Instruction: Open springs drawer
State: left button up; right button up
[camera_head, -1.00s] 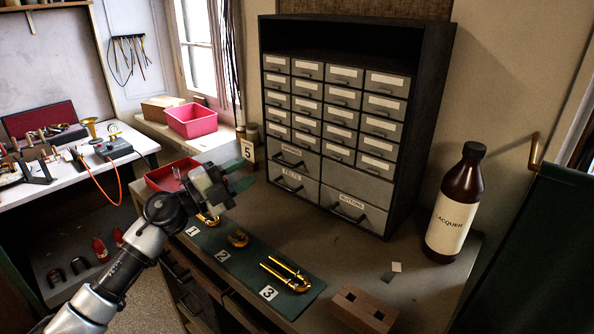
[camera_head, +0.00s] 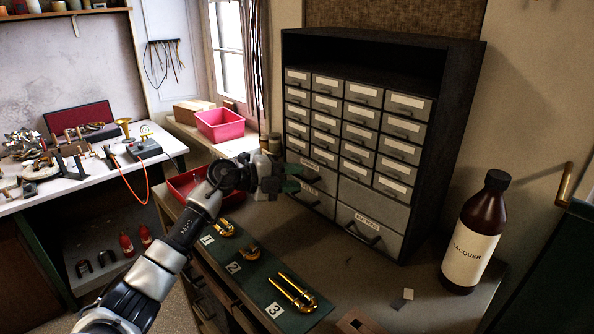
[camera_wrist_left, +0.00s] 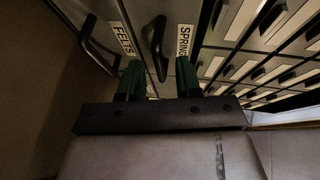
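The springs drawer (camera_head: 322,157) is a grey drawer front in the left column of the dark cabinet, above the felts drawer (camera_head: 321,203). It looks shut. In the left wrist view, its SPRINGS label (camera_wrist_left: 183,41) and dark bar handle (camera_wrist_left: 158,45) show close ahead. My left gripper (camera_head: 291,178) is in front of these drawers and hides part of them. In the left wrist view its green fingers (camera_wrist_left: 160,76) are apart, one on each side of the handle's line. I cannot tell whether they touch the handle. My right gripper is not in view.
The cabinet (camera_head: 433,160) has several small labelled drawers above and a buttons drawer (camera_head: 372,222) at lower right. A lacquer bottle (camera_head: 474,235) stands at right. A green mat (camera_head: 262,283) with brass parts lies in front. A red tray (camera_head: 186,185) is at left.

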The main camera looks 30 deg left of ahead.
pick_arm(q)
jog(key=shift+w+d, duration=0.35)
jog(key=shift+f, duration=0.1)
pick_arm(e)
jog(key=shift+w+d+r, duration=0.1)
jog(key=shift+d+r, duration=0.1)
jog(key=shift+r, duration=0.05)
pick_arm(q)
grip_shut()
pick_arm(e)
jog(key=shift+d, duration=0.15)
